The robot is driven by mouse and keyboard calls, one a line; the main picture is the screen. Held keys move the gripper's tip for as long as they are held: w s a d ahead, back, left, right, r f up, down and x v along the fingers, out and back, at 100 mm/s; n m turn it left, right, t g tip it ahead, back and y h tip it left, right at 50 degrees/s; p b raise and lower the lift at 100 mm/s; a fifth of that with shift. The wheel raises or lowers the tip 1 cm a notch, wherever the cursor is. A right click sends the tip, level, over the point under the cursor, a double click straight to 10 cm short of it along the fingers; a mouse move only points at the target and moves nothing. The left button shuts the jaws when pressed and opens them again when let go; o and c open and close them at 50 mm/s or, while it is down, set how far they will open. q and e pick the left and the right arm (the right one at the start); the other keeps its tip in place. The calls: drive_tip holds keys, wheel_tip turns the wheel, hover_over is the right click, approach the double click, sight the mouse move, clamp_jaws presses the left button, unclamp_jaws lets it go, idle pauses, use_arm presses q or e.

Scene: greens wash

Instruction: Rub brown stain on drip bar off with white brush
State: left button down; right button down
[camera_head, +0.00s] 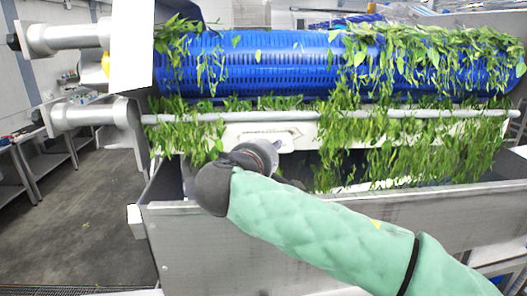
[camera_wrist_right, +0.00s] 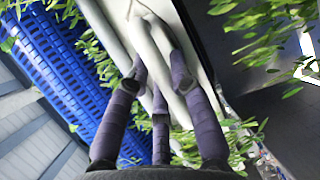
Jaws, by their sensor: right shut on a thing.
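The grey drip bar (camera_head: 410,114) runs level across the machine below the blue drum, with leaves hanging over much of it. My right gripper (camera_head: 268,152) is in front of and just below the bar's middle part. In the right wrist view, its dark purple fingers (camera_wrist_right: 157,72) are closed around a white, rounded thing, which looks like the white brush (camera_wrist_right: 148,38). The brush lies close alongside pale bars; I cannot tell whether it touches the drip bar. The gripper mostly hides it in the head view. I cannot make out a brown stain. My left gripper is not in view.
The blue slotted drum (camera_head: 275,62) is above the bar, partly covered in green leaves. A steel trough wall (camera_head: 185,225) stands in front, below my arm. Leaves hang thickly at the right. Steel benches (camera_head: 50,155) and open floor lie at the left.

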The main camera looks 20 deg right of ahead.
sight(283, 148)
drive_tip(key=s+d+b, duration=0.2)
drive_tip(key=d+b, duration=0.2)
drive_tip(key=d, duration=0.5)
drive_tip(key=shift+s+d, duration=0.3)
drive_tip(key=shift+s, duration=0.1)
idle(0.6)
drive_tip(key=shift+w+a+p, duration=0.15)
drive_tip(key=shift+w+a, duration=0.15)
drive_tip(key=shift+a, duration=0.8)
drive_tip(key=shift+w+a+p, duration=0.2)
drive_tip(key=shift+w+a, duration=0.15)
drive_tip(key=shift+a, duration=0.75)
drive_tip(key=shift+w+a+p, duration=0.15)
drive_tip(key=shift+w+a, duration=0.15)
drive_tip(key=shift+a, duration=0.8)
drive_tip(key=shift+w+a+p, duration=0.2)
drive_tip(key=shift+w+a, duration=0.05)
drive_tip(key=shift+a, duration=0.55)
drive_tip(key=shift+w+a+p, duration=0.15)
drive_tip(key=shift+w+a, duration=0.05)
drive_tip(key=shift+a, duration=0.55)
drive_tip(key=w+a+p, duration=0.2)
drive_tip(key=a, duration=0.4)
drive_tip(key=shift+a, duration=0.2)
drive_tip(key=shift+s, duration=0.1)
